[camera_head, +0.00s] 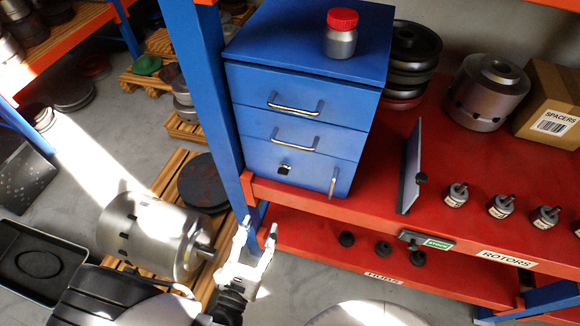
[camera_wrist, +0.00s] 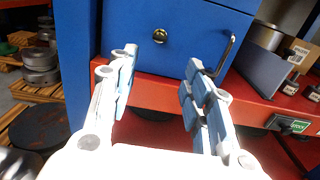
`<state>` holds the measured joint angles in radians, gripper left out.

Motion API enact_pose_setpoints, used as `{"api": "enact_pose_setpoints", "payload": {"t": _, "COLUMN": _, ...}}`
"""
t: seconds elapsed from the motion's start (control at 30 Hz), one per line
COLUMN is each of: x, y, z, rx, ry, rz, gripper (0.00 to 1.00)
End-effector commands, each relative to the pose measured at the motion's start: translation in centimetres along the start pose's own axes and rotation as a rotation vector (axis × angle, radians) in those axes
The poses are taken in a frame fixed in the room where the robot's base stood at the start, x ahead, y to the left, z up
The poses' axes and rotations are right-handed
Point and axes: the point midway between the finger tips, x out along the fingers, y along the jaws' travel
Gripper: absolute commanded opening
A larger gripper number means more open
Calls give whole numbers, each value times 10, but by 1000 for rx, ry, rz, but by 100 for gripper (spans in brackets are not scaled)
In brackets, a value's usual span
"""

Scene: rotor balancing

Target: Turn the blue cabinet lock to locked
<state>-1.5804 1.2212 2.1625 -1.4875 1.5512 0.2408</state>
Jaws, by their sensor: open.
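The blue cabinet (camera_head: 297,100) stands on the red shelf and has several drawer fronts, all looking closed. Its lock (camera_head: 284,169) is a small round metal piece on the lowest front, left of a vertical handle (camera_head: 333,181). The lock also shows in the wrist view (camera_wrist: 160,35), beyond and between my fingertips. It is too small to tell which way its slot is turned. My gripper (camera_head: 258,227) is open and empty, below and left of the cabinet in the head view. Its white fingers (camera_wrist: 162,55) point towards the lowest front, apart from the lock.
A red-lidded jar (camera_head: 341,34) stands on the cabinet. A grey upright plate (camera_head: 410,165) and several small rotors stand to its right. A blue post (camera_head: 205,85) rises close at its left. The shelf's red front edge (camera_head: 300,200) lies below the cabinet.

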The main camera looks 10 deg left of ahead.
Motion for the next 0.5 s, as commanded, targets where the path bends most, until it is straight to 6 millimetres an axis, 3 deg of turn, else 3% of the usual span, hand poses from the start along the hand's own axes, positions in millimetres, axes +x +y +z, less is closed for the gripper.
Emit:
{"api": "enact_pose_setpoints", "payload": {"t": 0.17, "x": 21, "y": -1, "z": -1, "rx": 0, "ry": 1, "rz": -5, "gripper": 45}}
{"api": "enact_pose_setpoints", "payload": {"t": 0.5, "x": 95, "y": -3, "z": -2, "rx": 2, "ry": 0, "rz": -10, "gripper": 45}}
